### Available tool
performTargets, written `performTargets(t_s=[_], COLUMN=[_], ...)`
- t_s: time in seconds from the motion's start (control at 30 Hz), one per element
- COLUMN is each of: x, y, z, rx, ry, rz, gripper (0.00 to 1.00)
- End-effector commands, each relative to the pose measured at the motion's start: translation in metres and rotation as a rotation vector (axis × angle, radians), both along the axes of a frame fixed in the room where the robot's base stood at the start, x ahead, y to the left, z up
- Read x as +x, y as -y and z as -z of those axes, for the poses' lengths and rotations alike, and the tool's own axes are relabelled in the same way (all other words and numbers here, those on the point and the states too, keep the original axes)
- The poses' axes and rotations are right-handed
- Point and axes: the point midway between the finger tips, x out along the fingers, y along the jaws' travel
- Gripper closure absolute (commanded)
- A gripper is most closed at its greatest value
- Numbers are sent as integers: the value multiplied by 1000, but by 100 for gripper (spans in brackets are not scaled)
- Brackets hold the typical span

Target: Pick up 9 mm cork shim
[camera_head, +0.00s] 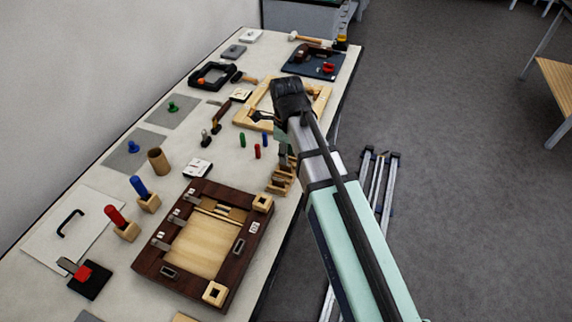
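I cannot make out a piece that is clearly the 9 mm cork shim; any thickness mark is too small to read. A small stepped rack of light wood (281,180) stands at the table's right edge, with pale slats or slots. My arm reaches in from the lower right and bends over this edge. Its wrist part hangs down just behind the rack, largely hidden by the arm. My gripper's fingers cannot be made out, so its opening and any contact are unclear.
A dark wooden frame with a pale panel (196,246) fills the near table. A light wooden frame (318,98) lies behind my arm. Red, blue and green pegs, a brown cup (158,161) and a white labelled block (197,168) stand around.

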Motion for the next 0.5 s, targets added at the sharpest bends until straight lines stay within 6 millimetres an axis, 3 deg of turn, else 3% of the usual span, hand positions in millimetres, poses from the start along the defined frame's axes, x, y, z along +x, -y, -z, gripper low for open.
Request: performTargets(t_s=[0.3,0.5], x=[1,2], y=[-1,-1], z=[33,41], rx=[0,0], ry=[-2,-1], rz=[0,0], gripper=[61,61])
